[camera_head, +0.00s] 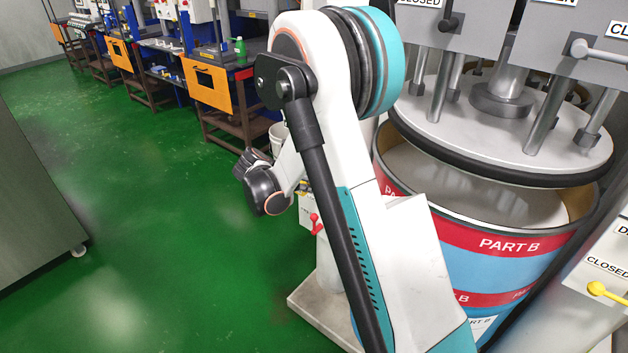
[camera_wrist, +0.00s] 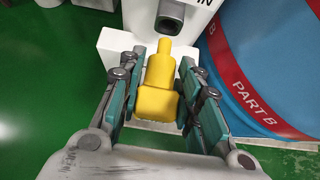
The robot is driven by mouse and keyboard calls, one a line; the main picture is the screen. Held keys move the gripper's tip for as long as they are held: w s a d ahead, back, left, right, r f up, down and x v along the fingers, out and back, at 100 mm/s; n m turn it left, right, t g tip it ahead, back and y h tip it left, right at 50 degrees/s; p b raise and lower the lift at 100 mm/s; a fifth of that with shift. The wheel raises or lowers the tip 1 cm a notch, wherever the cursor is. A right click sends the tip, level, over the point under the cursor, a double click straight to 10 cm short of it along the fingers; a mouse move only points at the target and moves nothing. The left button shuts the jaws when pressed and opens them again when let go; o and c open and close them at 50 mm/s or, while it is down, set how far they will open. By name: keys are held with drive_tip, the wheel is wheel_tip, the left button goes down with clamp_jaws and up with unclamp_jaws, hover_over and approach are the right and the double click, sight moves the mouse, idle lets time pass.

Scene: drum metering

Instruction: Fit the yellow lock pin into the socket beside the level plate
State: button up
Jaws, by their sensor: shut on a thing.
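The yellow lock pin (camera_wrist: 159,90) is between the teal-sided fingers of my gripper (camera_wrist: 158,75) in the wrist view. The gripper is shut on its wide body, and its narrower tip points up the picture. A grey round socket (camera_wrist: 172,14) with a dark opening is on a white post at the top of that view. The pin's tip is just below the opening in the picture and looks apart from it. I cannot make out the level plate. In the head view my arm hides the pin and the socket.
A blue and red PART B drum (camera_head: 505,246) stands at right, under a round grey follower plate (camera_head: 500,132); it shows close by in the wrist view (camera_wrist: 262,65). A red lever (camera_head: 314,223) shows behind my arm.

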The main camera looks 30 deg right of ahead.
drive_tip(key=shift+a, duration=0.1)
idle(0.3)
drive_tip(key=shift+s+a, duration=0.35)
drive_tip(key=shift+a, duration=0.55)
drive_tip(key=shift+s+a, duration=0.35)
drive_tip(key=shift+a, duration=0.55)
